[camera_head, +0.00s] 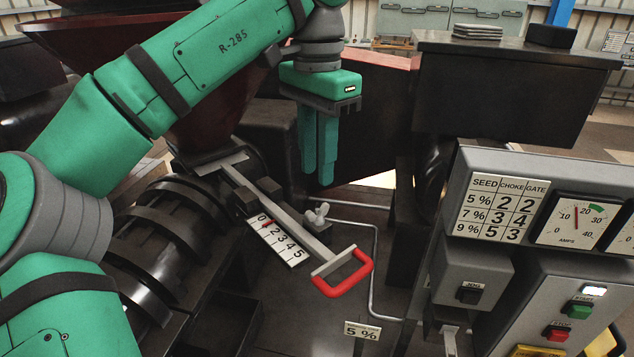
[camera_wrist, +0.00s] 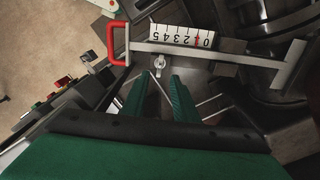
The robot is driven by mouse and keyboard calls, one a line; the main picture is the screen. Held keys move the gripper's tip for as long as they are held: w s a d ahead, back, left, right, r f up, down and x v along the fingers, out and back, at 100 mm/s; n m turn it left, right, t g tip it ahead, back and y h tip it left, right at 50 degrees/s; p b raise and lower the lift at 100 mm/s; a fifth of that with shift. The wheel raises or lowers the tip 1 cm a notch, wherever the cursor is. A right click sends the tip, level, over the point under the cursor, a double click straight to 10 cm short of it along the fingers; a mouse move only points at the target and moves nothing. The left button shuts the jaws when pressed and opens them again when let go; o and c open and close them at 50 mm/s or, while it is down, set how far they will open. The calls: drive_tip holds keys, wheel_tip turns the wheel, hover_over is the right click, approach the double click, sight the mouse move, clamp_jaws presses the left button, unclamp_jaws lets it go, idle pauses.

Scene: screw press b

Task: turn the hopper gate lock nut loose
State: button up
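The lock nut, a pale wing nut (camera_head: 317,217), stands beside the metal gate bar (camera_head: 297,227); it also shows in the wrist view (camera_wrist: 159,64). The bar ends in a red loop handle (camera_head: 343,273), also in the wrist view (camera_wrist: 117,44). A white scale (camera_head: 279,243) numbered 0 to 5 lies along the bar, with a red mark near 0. My gripper (camera_head: 317,180) points down with green fingers above and behind the nut, apart from it. In the wrist view my gripper (camera_wrist: 160,80) is open and empty, the nut just beyond the gap.
A grey control panel (camera_head: 548,180) with a seed chart, amps dial and buttons stands at right. Dark ribbed press parts (camera_head: 165,240) lie left of the bar. A bent thin pipe (camera_head: 374,270) runs beside the handle.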

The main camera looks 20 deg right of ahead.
drive_tip(key=shift+r, duration=1.55)
